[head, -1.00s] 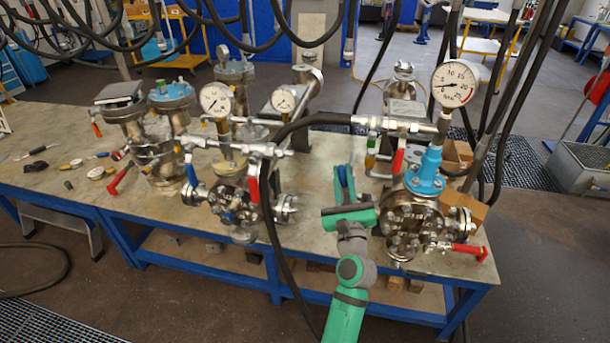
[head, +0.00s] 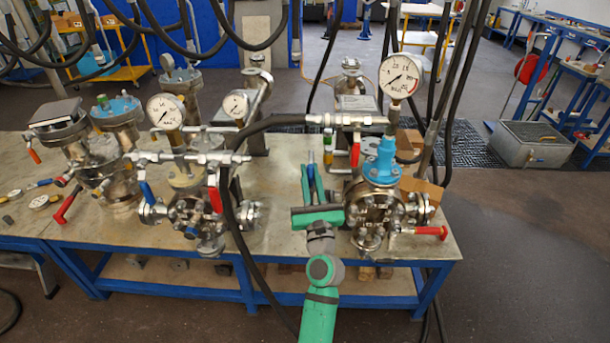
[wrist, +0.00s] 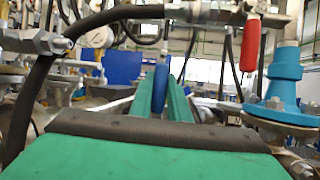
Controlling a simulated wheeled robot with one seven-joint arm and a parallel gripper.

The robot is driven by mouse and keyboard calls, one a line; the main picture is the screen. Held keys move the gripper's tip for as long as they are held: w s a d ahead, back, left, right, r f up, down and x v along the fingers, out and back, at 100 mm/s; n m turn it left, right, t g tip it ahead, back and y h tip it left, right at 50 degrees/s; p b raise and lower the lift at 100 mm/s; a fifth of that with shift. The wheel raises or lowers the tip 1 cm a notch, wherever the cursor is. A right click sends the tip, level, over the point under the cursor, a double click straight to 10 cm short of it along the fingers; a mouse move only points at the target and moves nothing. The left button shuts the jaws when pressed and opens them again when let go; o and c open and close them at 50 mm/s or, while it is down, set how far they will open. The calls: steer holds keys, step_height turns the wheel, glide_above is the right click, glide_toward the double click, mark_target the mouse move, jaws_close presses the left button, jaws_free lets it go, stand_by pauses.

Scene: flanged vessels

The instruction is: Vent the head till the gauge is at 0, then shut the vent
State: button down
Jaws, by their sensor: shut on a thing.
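My gripper (head: 311,178) is left of the right-hand flanged vessel (head: 378,212). It is shut on a flat blue piece, which shows between the green fingers in the wrist view (wrist: 160,88); what it belongs to is unclear. The vessel has a light-blue neck (head: 381,163), which also shows in the wrist view (wrist: 283,85). Above it, a large gauge (head: 400,75) has its needle pointing lower left; its exact reading is too small to tell. A red lever (head: 355,154) hangs below the hose fitting, apart from my gripper. Another red lever (head: 431,232) lies level at the lower right. I cannot tell which is the vent.
A black hose (head: 229,180) curves down left of my arm. Another vessel (head: 197,213) with blue and red levers and two smaller gauges stands left. Dark hoses hang behind the right vessel.

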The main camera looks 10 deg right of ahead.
steer(key=shift+f, duration=0.1)
steer(key=c, duration=1.7)
jaws_free()
steer(key=shift+d, duration=0.1)
steer(key=shift+o, duration=0.2)
steer(key=shift+s, duration=0.1)
steer(key=v, duration=1)
steer(key=shift+s, duration=0.3)
steer(key=shift+f, duration=0.1)
